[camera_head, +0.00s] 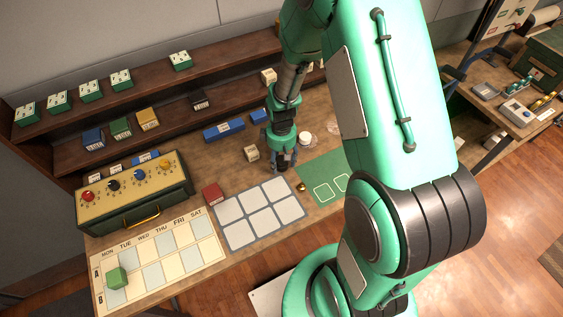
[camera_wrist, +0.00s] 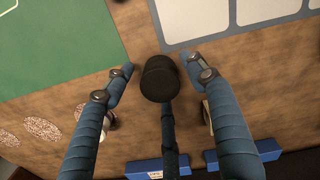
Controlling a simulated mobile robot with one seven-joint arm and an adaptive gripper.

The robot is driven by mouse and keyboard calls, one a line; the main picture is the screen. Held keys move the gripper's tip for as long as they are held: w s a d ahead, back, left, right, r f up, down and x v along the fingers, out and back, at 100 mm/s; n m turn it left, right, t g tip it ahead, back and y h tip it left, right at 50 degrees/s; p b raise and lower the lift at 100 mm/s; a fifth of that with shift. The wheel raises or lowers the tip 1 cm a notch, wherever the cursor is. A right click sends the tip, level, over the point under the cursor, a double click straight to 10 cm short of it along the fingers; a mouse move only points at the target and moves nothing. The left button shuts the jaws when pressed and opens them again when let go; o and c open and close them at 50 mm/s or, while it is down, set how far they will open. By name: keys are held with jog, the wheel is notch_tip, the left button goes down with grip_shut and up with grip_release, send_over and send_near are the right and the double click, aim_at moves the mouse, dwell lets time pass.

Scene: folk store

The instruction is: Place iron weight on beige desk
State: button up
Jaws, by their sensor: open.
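My gripper (camera_head: 282,164) points down, low over the wooden desk (camera_head: 225,170), just behind the white grid mat. A dark round-topped object (camera_wrist: 160,84), which looks like the iron weight, stands between the fingers with gaps on both sides. In the head view the gripper covers this object. The wooden desktop also shows in the wrist view (camera_wrist: 140,35).
A small brass piece (camera_head: 301,187) stands beside the gripper. A green mat (camera_head: 312,172) lies right, a grid mat (camera_head: 260,212) in front. A red box (camera_head: 213,194), beige box (camera_head: 251,153) and white jar (camera_head: 305,139) are close by. Shelves (camera_head: 140,85) line the back.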

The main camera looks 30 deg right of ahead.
notch_tip(320, 180, up, 11)
jog(key=p, duration=0.1)
dwell(0.4)
dwell(0.5)
notch_tip(320, 180, up, 11)
jog(key=m+t, duration=0.1)
send_over(281, 160)
jog(key=s+a, duration=0.2)
jog(key=s+a+r+m+t, duration=0.25)
jog(key=s+r, duration=0.25)
jog(key=r, duration=0.6)
jog(key=s+a+r+m+t, duration=0.2)
jog(key=s+a+r, duration=0.2)
jog(key=s+r, duration=0.7)
jog(key=s, duration=0.2)
jog(key=shift+s, duration=0.35)
jog(key=shift+a+r, duration=0.1)
